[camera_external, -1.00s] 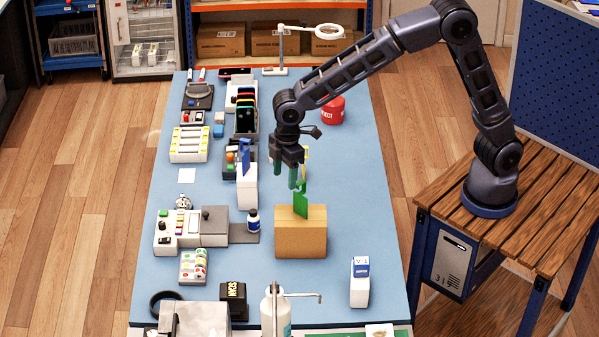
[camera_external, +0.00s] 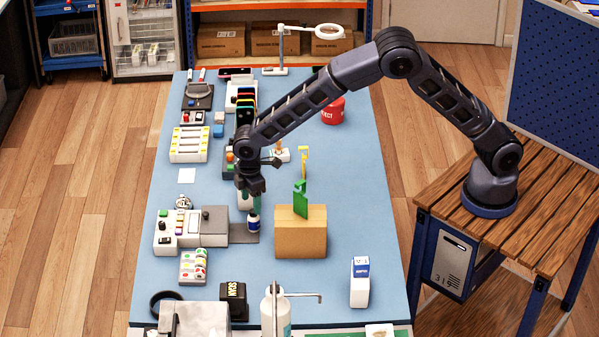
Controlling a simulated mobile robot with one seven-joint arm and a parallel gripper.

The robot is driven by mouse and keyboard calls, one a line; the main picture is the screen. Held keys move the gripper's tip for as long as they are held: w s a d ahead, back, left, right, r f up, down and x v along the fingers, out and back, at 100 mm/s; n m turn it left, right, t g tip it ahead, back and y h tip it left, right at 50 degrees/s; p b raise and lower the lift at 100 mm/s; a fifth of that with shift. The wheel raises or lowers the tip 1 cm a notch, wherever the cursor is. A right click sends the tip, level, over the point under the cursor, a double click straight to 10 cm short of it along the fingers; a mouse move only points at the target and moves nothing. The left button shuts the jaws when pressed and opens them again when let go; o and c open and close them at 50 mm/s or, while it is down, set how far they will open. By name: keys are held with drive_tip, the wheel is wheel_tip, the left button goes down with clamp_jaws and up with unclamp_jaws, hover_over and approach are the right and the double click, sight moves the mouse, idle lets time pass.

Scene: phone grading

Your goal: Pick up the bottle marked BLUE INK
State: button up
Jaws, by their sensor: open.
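A tan block (camera_external: 300,240) with a green piece on top stands close to the right of the bottle. The grey bench device (camera_external: 213,226) lies to the left. A blue-topped white box (camera_external: 360,285) stands front right.

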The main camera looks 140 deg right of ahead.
sight(253, 217)
drive_tip(key=shift+a+f, duration=0.15)
drive_tip(key=shift+f, duration=1.65)
drive_tip(key=shift+a+f, duration=0.15)
drive_tip(key=shift+f, duration=1.6)
drive_tip(key=shift+c, duration=0.2)
drive_tip(key=c, duration=1)
